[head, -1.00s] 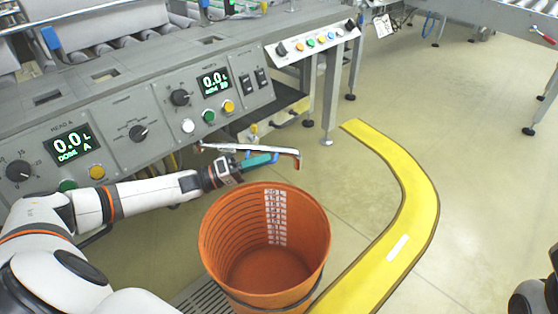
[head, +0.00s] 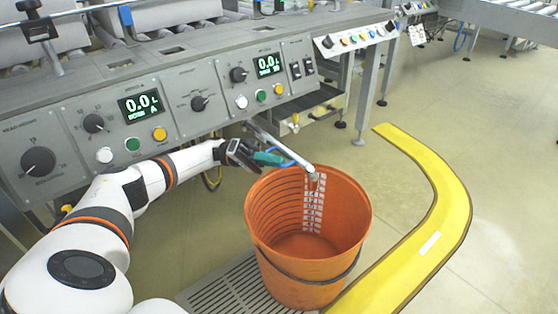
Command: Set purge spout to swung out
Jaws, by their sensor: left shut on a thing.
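The purge spout (head: 283,146) is a bright metal tube that comes out from under the machine's front panel and slants toward the viewer. Its bent outlet end (head: 312,178) hangs over the orange bucket (head: 308,270), inside the far rim as seen here. My left gripper (head: 272,157) is shut on the spout's teal grip, at the left side of the tube. The gripper hides part of the grip. My right gripper is not in view.
The orange bucket stands on a floor grate (head: 232,292). A control panel (head: 150,118) with knobs, buttons and displays runs above my left arm. A yellow floor strip (head: 432,200) curves on the right, with open floor beyond.

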